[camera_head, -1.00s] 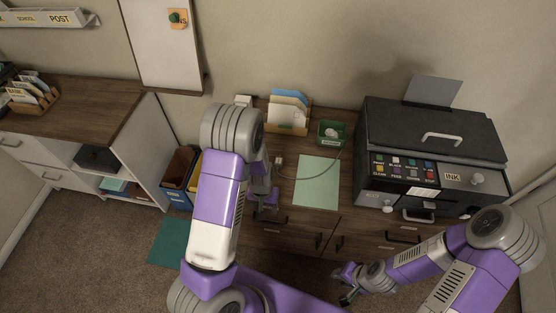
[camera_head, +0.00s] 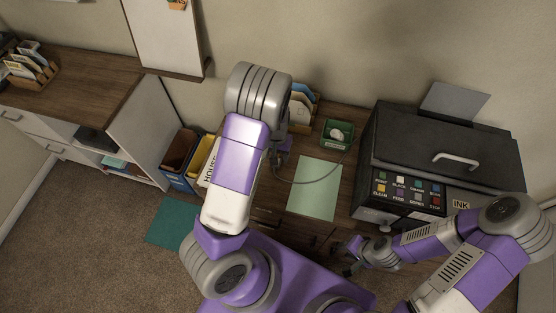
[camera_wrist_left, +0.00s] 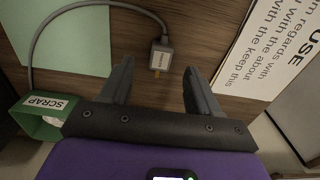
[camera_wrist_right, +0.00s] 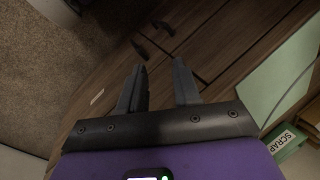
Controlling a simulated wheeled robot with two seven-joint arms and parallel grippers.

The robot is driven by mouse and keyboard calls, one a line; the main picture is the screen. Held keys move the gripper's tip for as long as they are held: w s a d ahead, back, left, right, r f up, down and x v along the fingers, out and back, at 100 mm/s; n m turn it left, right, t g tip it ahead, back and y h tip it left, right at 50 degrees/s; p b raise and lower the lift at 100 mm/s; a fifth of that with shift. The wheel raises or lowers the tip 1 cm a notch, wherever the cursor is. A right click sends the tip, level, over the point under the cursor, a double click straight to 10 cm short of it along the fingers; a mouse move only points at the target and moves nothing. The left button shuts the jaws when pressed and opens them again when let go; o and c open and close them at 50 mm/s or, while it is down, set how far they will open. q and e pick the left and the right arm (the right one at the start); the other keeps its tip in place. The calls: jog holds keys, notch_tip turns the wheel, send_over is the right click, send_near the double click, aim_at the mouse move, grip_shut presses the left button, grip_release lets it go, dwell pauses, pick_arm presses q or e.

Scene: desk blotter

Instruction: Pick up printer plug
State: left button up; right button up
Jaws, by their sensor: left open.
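The printer plug (camera_wrist_left: 162,57) is a small grey block with a white label and metal prongs, lying on the wooden desk top in the left wrist view. Its grey cable (camera_wrist_left: 105,5) curves away from it. My left gripper (camera_wrist_left: 155,72) is open, and the plug lies in view between its fingertips, with neither finger touching it. In the head view my left arm hides the plug and most of that gripper. My right gripper (camera_head: 352,258) is low at the desk front; its fingers (camera_wrist_right: 160,70) are apart and empty.
A green SCRAP bin (camera_head: 338,134) and a file holder (camera_head: 302,108) stand at the back. The black printer (camera_head: 430,150) fills the right side. A blue bin (camera_head: 178,166) stands left of the desk.

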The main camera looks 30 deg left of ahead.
pick_arm(q)
notch_tip(320, 180, down, 5)
jog(key=shift+s+a+r+b, duration=0.1)
jog(key=shift+s+b, duration=0.05)
jog(key=shift+b, duration=0.7)
jog(key=shift+f, duration=0.3)
jog(key=shift+c, duration=0.4)
jog(key=shift+r, duration=0.1)
grip_shut()
